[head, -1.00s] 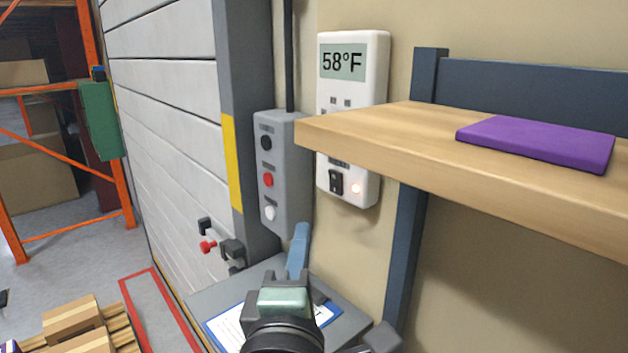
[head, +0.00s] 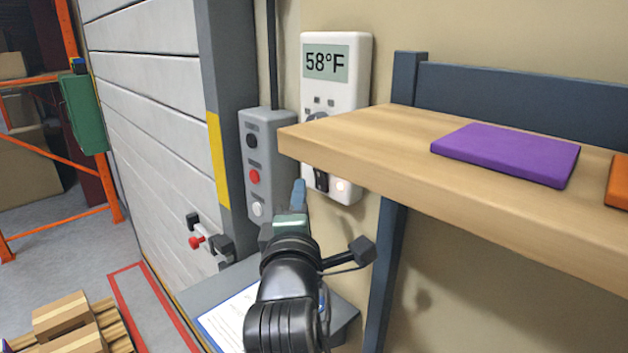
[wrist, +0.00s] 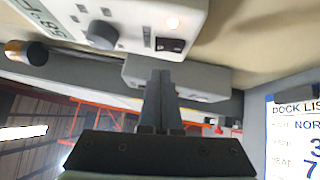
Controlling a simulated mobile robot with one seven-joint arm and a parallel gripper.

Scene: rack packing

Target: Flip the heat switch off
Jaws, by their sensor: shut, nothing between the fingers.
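The white thermostat (head: 337,75) on the wall reads 58°F in the head view. Its black heat switch (head: 321,180) sits low on it, beside a glowing light (head: 341,186). In the wrist view the switch (wrist: 170,45) shows clearly, with the lit light (wrist: 172,22) next to it. My gripper (head: 299,190) is shut and empty, its fingertips just below and left of the switch in the head view. In the wrist view the closed fingers (wrist: 161,85) point toward the wall, apart from the switch in the picture. Whether they touch anything cannot be told.
A wooden shelf (head: 370,150) juts out in front of the thermostat, with a purple item (head: 505,154) on it. A grey button box (head: 266,160) is left of the thermostat. Below is a grey ledge with a paper sheet (head: 235,315).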

